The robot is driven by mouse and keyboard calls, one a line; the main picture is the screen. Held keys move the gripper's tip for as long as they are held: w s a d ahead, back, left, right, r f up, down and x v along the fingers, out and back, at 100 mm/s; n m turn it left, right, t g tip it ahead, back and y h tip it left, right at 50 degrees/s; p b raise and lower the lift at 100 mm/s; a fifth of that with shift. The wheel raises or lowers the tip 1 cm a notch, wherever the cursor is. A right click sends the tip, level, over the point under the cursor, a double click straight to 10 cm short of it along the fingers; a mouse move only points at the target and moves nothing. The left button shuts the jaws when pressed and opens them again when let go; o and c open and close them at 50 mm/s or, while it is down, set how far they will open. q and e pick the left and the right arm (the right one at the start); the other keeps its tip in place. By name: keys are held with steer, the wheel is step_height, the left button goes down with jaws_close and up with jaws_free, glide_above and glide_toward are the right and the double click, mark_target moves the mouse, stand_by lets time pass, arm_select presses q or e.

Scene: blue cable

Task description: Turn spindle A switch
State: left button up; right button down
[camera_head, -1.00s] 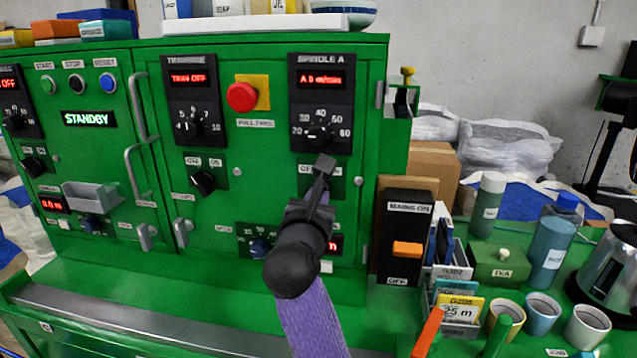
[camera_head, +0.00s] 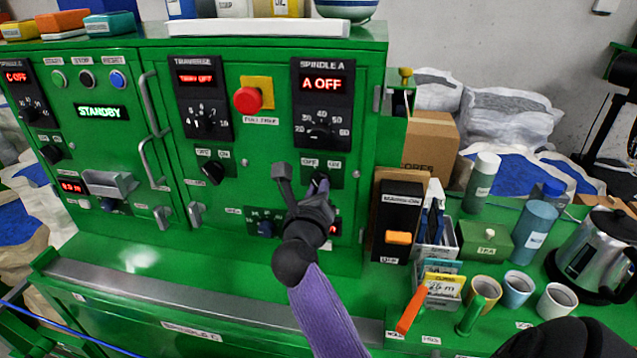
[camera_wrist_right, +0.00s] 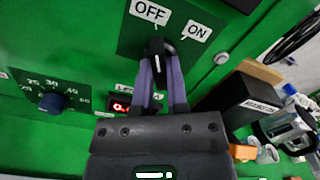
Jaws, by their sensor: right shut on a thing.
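The spindle A switch (camera_wrist_right: 158,46) is a black rotary knob on a dark green plate, below the OFF and ON labels. My right gripper (camera_wrist_right: 161,68) is shut on this knob, with a finger on each side of it. In the head view my right gripper (camera_head: 318,190) reaches up to the plate and hides most of the knob. The knob's exact angle is hard to tell. My left gripper is not in view.
The spindle A dial (camera_head: 319,131) sits above the switch and the red stop button (camera_head: 248,99) to the left. The traverse switch (camera_head: 213,172) is further left. A black mains box (camera_head: 398,220), cups and a kettle (camera_head: 598,255) stand at right.

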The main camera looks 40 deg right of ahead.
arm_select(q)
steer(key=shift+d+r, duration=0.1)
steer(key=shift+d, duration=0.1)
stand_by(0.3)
arm_select(e)
steer(key=c, duration=0.6)
jaws_free()
steer(key=shift+c, duration=0.2)
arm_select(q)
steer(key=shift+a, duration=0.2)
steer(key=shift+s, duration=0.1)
arm_select(e)
steer(key=shift+a, duration=0.1)
